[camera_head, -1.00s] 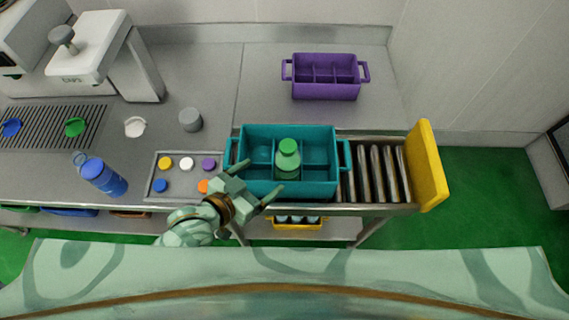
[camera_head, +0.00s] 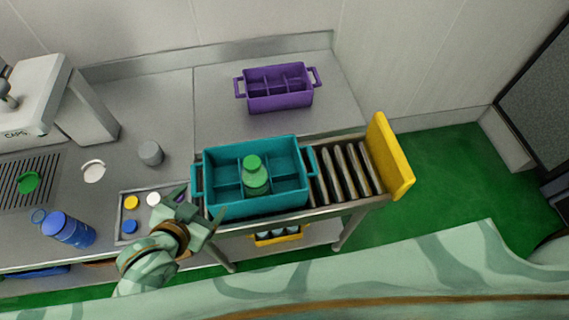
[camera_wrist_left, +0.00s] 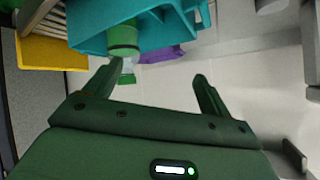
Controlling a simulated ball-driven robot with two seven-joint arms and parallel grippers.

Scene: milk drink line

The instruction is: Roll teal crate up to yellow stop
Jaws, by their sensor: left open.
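The teal crate (camera_head: 285,200) sits on the roller track, with a green-capped bottle (camera_head: 254,172) standing in one of its compartments. The yellow stop (camera_head: 388,157) stands upright at the right end of the rollers, and a stretch of bare rollers (camera_head: 342,172) lies between it and the crate. My left gripper (camera_head: 202,212) is open and empty at the crate's near left corner; I cannot tell if it touches. In the left wrist view the crate (camera_wrist_left: 170,30) is beyond the open fingers (camera_wrist_left: 160,85), with the yellow stop (camera_wrist_left: 50,52) at the left. My right gripper is not in view.
A purple crate (camera_head: 280,102) stands on the counter behind. A tray of coloured caps (camera_head: 128,214), a blue bottle (camera_head: 68,229) and a grey cup (camera_head: 150,153) are at the left. A yellow bin (camera_head: 280,238) sits on the lower shelf.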

